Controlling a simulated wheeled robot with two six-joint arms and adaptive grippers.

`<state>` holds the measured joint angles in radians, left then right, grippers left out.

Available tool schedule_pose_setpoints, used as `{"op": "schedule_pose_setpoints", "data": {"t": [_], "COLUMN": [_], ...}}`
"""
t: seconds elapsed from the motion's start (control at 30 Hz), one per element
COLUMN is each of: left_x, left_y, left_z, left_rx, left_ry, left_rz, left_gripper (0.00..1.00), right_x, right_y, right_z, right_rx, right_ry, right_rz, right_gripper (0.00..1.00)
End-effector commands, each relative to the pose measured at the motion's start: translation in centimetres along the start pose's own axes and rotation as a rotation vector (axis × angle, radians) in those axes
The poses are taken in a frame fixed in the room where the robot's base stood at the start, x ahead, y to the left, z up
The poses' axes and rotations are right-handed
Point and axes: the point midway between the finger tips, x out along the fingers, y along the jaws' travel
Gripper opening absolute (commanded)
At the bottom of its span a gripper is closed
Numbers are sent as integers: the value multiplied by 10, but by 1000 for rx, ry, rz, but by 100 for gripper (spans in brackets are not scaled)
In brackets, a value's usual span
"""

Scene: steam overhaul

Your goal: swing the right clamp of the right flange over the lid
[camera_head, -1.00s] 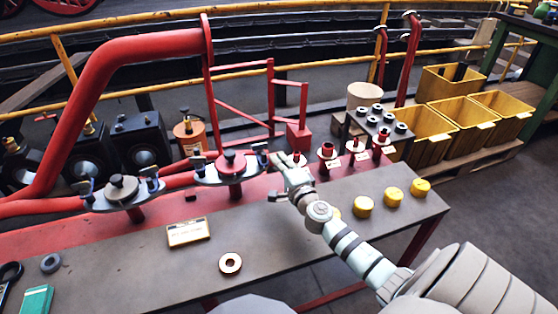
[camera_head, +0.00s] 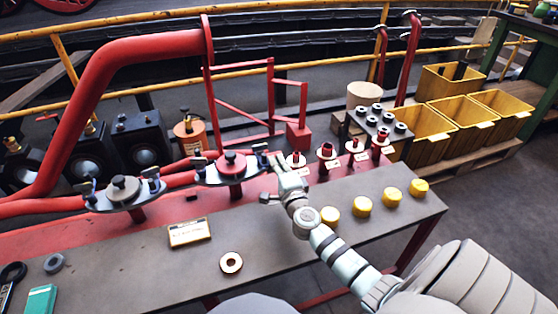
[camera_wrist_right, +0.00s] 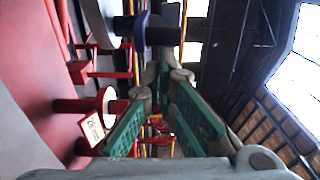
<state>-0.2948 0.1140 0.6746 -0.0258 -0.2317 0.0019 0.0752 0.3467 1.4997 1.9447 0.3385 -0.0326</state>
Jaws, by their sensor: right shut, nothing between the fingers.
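The right flange (camera_head: 207,176) is a dark plate on the bench, with a red lid (camera_head: 231,164) and central knob on it. Its right clamp (camera_head: 260,150), dark with blue, stands at the plate's right end. Its left clamp (camera_head: 198,165) stands at the other end. My right gripper (camera_head: 274,160) is just right of the right clamp, its fingers small here. In the right wrist view the green-padded fingers (camera_wrist_right: 165,72) converge with nothing between them. A dark part with a blue collar (camera_wrist_right: 150,30), probably the clamp, lies just beyond the tips. Contact cannot be told. My left gripper is not in view.
The left flange (camera_head: 110,200) with its clamps stands left. Red fittings (camera_head: 326,152) stand close right of my gripper, with a dark block (camera_head: 378,120) behind. Yellow caps (camera_head: 362,206), a sign (camera_head: 189,233) and a ring (camera_head: 231,263) lie on the grey bench front.

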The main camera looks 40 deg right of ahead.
Motion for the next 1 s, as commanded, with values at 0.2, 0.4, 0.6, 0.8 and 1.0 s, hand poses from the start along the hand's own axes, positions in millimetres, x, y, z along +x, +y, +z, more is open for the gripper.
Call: {"op": "schedule_pose_setpoints", "data": {"t": [0.2,0.4,0.6,0.8,1.0], "left_x": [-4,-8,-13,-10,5], "left_y": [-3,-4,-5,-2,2], "left_z": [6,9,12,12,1], "left_rx": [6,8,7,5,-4], "left_ry": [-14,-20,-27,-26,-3], "left_rz": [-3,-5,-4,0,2], "left_gripper": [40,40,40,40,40], "right_x": [-1,-2,-5,-6,-6], "right_y": [-1,-1,-1,0,3], "right_z": [3,8,16,30,43], "right_rx": [2,3,6,5,5], "right_ry": [42,94,198,368,534], "right_rz": [1,1,2,2,1], "right_gripper": [0,0,0,0,0]}}
